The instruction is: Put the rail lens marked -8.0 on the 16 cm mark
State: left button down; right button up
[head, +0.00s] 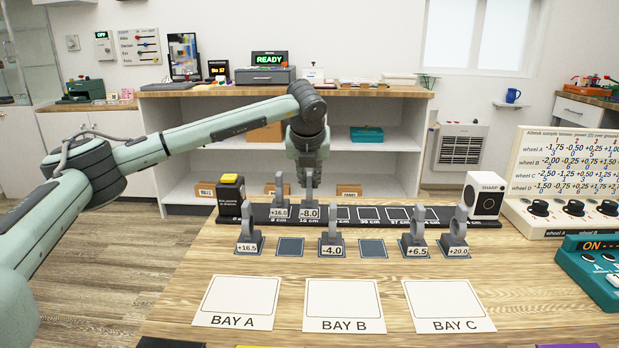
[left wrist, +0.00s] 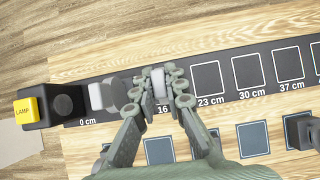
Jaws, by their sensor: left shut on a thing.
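The rail lens marked -8.0 (head: 309,213) is upright at the 16 cm mark of the black rail (head: 350,222). My left gripper (head: 309,188) comes down from above and is shut on its upper part. I cannot tell whether its base rests on the rail. In the left wrist view the gripper's fingertips (left wrist: 163,84) are close together over the rail (left wrist: 275,93), and the "16" label shows between the fingers. The lens is mostly hidden there. My right gripper is not in view.
A lens marked +16.0 (head: 279,212) stands close on the left on the rail. The lamp (head: 230,190) is at the rail's left end. In front stand lenses +16.5 (head: 248,247), -4.0 (head: 332,250), +6.5 (head: 415,251) and +20.0 (head: 458,251). Two pads (head: 290,247) (head: 372,248) are empty.

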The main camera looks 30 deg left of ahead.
pick_arm(q)
jog(key=c, duration=1.6)
grip_release()
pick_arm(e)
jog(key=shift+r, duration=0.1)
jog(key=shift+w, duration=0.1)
pick_arm(q)
jog(key=shift+b+v, duration=0.65)
jog(key=shift+v, duration=5.4)
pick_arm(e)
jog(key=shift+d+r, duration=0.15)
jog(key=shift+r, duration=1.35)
pick_arm(q)
jog(key=shift+w, duration=0.1)
